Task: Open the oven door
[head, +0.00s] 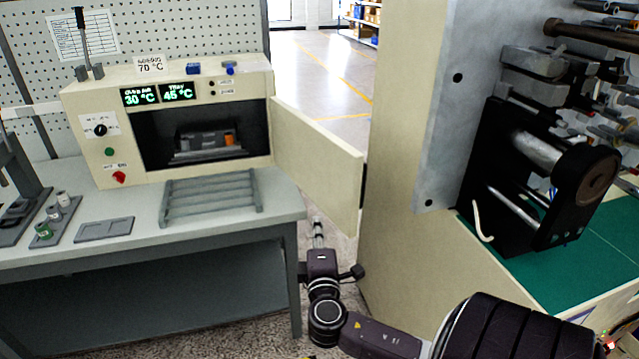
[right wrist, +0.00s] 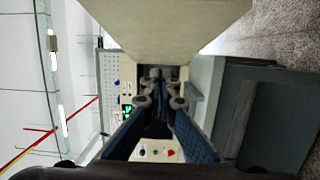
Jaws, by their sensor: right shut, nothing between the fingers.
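The cream oven (head: 95,130) stands on the workbench at the left in the head view, its dark chamber showing a grey and orange item inside. Its door (head: 318,165) is open, swung out to the right from the opening's right side. My right gripper (head: 318,228) is at the door's lower edge, shut and empty, fingers pointing away toward the oven side. In the right wrist view its fingers (right wrist: 160,97) show in the middle, with the cream door panel (right wrist: 165,35) close above. Contact with the door cannot be told. My left gripper is not in view.
A slatted grey rack (head: 211,197) lies on the workbench (head: 150,228) in front of the oven. A large cream machine (head: 400,215) with a green top stands close to the right of the door and my arm. Free floor (head: 322,75) lies behind.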

